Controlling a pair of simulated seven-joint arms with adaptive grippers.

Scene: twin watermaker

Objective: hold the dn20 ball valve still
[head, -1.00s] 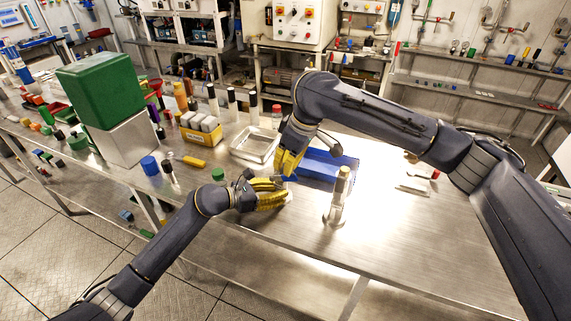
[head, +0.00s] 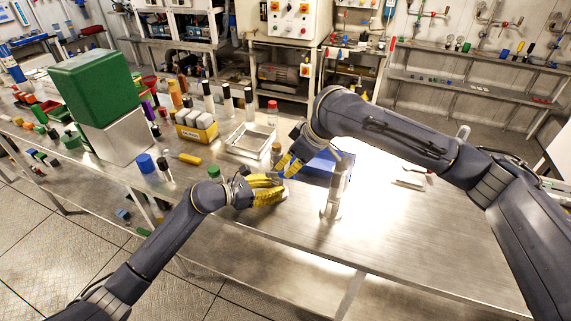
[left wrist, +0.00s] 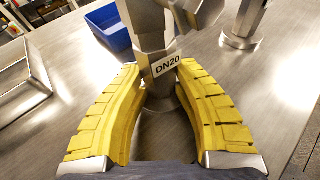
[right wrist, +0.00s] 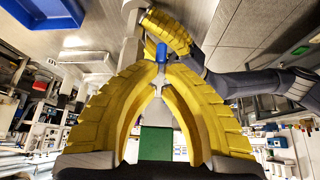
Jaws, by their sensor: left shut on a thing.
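The DN20 ball valve is a grey metal body with a "DN20" label (left wrist: 167,65), upright on a round base in the left wrist view. My left gripper (head: 268,190) is shut on it low down, with one yellow finger on each side (left wrist: 160,80). My right gripper (head: 287,166) is just above and behind, near the valve's top. In the right wrist view its fingertips (right wrist: 161,72) come close together by a small blue piece (right wrist: 161,52). Whether they grip it I cannot tell. In the head view the grippers hide most of the valve.
A metal post on a flange (head: 337,190) stands right of the valve. A blue tray (head: 322,162) and a metal tray (head: 250,139) lie behind. A brown-topped jar (head: 276,152) is close behind the grippers. The front right tabletop is clear.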

